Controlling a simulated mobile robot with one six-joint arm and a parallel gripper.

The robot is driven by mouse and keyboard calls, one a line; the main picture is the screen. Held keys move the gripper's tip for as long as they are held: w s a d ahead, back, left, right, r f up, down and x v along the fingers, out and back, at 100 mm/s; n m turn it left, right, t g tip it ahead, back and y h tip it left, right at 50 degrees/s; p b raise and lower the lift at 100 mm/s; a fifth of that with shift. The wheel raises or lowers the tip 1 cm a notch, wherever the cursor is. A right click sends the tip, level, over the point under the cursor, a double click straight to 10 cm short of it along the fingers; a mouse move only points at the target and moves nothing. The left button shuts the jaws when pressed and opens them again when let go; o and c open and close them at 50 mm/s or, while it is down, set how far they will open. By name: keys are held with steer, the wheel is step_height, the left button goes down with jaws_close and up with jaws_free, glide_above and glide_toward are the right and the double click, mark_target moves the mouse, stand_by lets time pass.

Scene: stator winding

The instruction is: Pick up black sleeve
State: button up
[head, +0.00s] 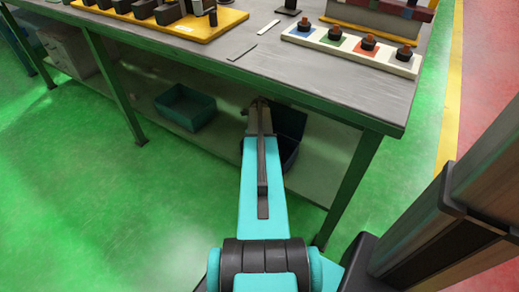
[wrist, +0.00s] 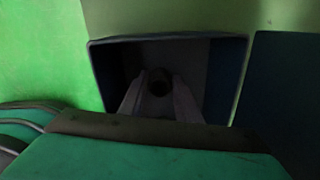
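The black sleeve (wrist: 159,82) is a short dark tube with its round opening showing, inside a dark bin (wrist: 100,75) in the wrist view. My gripper (wrist: 159,88) reaches into this bin, one pale finger on each side of the sleeve. The fingers look spread, with the sleeve between or just beyond their tips; the deep shadow hides whether they touch it. In the head view my arm reaches under the workbench to a dark bin (head: 289,123) on the lower shelf; the fingertips and sleeve are hidden there.
The green-framed workbench (head: 235,35) lies over my arm, its front edge close above. A teal bin (head: 186,106) stands left on the lower shelf. On top are a yellow tray (head: 215,27) and a white board with coloured squares (head: 345,52). Green floor lies open at left.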

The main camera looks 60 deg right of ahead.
steer(key=c, duration=0.6)
steer(key=shift+o, duration=0.2)
step_height(320, 180, up, 10)
steer(key=p, duration=0.2)
stand_by(0.6)
